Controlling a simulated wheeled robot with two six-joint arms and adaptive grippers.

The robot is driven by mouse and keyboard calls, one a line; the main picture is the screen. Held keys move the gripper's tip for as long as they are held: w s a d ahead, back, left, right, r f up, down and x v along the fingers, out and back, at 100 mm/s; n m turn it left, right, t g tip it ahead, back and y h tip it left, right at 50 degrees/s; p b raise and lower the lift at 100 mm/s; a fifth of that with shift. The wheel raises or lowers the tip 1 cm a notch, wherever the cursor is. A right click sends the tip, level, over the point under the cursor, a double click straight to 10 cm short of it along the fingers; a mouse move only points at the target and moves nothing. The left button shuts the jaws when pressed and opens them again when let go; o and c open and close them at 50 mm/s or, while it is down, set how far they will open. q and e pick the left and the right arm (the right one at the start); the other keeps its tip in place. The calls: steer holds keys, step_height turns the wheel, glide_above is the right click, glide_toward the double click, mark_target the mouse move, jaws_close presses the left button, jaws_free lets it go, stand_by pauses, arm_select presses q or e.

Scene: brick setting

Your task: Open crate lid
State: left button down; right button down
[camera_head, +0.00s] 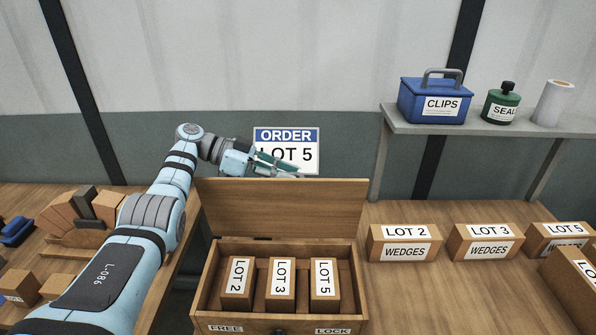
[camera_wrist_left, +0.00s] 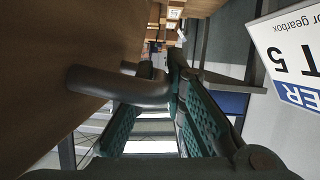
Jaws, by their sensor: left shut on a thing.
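The wooden crate (camera_head: 210,290) stands at the bottom middle of the head view. Its lid (camera_head: 285,208) is raised, standing up at the crate's back edge with its inner face showing. Three wooden blocks labelled LOT 2 (camera_head: 238,283), LOT 3 (camera_head: 280,285) and LOT 5 (camera_head: 324,285) stand inside. In the left wrist view the gripper (camera_wrist_left: 150,120) is shut on a grey bar handle (camera_wrist_left: 118,86) fixed to the wooden lid. My right gripper is not in view.
An ORDER LOT 5 sign (camera_head: 287,150) is just behind my left gripper. Boxes labelled LOT 2 WEDGES (camera_head: 404,243) and LOT 3 WEDGES (camera_head: 486,243) stand right of the crate. A shelf (camera_head: 440,128) holds a blue CLIPS box (camera_head: 435,100).

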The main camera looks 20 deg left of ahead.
arm_select(q)
steer(key=shift+w+a+f, duration=0.1)
steer(key=shift+w, duration=0.1)
steer(key=shift+w+a+f, duration=0.1)
steer(key=shift+w, duration=0.1)
steer(key=c, duration=1.7)
jaws_free()
steer(key=shift+o, duration=0.2)
step_height(320, 180, up, 10)
